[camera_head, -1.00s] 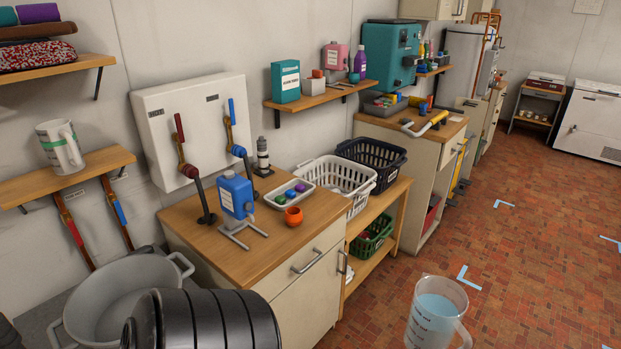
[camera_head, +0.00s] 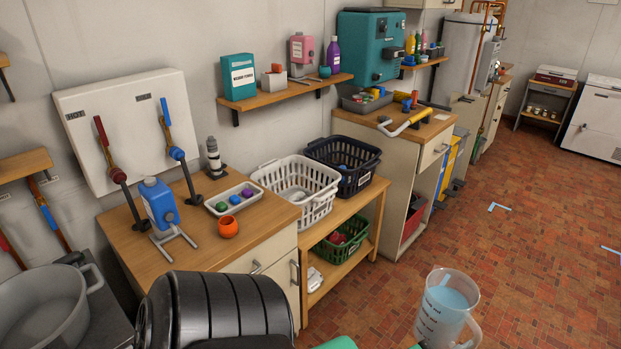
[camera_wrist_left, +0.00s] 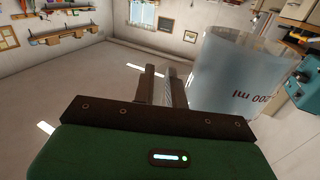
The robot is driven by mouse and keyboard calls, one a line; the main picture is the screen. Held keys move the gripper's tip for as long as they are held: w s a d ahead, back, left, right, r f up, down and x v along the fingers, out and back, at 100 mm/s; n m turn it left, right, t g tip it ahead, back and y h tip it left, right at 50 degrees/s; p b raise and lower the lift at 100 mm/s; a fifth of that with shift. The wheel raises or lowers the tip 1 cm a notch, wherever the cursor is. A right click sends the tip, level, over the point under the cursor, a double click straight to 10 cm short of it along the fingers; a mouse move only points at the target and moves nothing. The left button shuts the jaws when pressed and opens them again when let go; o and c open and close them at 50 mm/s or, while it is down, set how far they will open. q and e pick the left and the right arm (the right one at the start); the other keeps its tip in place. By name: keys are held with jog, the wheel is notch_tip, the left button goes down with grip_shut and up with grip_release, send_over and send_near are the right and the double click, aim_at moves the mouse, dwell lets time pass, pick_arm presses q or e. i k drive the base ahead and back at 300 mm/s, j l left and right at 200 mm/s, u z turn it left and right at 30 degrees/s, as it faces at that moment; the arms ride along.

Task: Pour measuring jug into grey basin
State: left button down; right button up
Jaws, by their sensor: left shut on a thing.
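The measuring jug (camera_head: 447,306) is clear, with pale blue liquid in it and dark scale marks. It hangs over the floor at the bottom right in the head view, slightly tilted, its handle toward the lower right. In the left wrist view the jug (camera_wrist_left: 238,82) fills the right side, beside the fingers. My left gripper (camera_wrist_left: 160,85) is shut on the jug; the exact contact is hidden. The grey basin (camera_head: 45,310) is at the far lower left in the head view, well apart from the jug and partly cut off. My right gripper is out of view.
The brick floor (camera_head: 520,270) at right is open.

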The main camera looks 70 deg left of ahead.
aim_at(44, 307)
jog(key=i+u, duration=0.15)
jog(key=u, duration=0.15)
jog(key=i+u, duration=0.3)
jog(key=k+u, duration=0.15)
jog(key=u, duration=2.6)
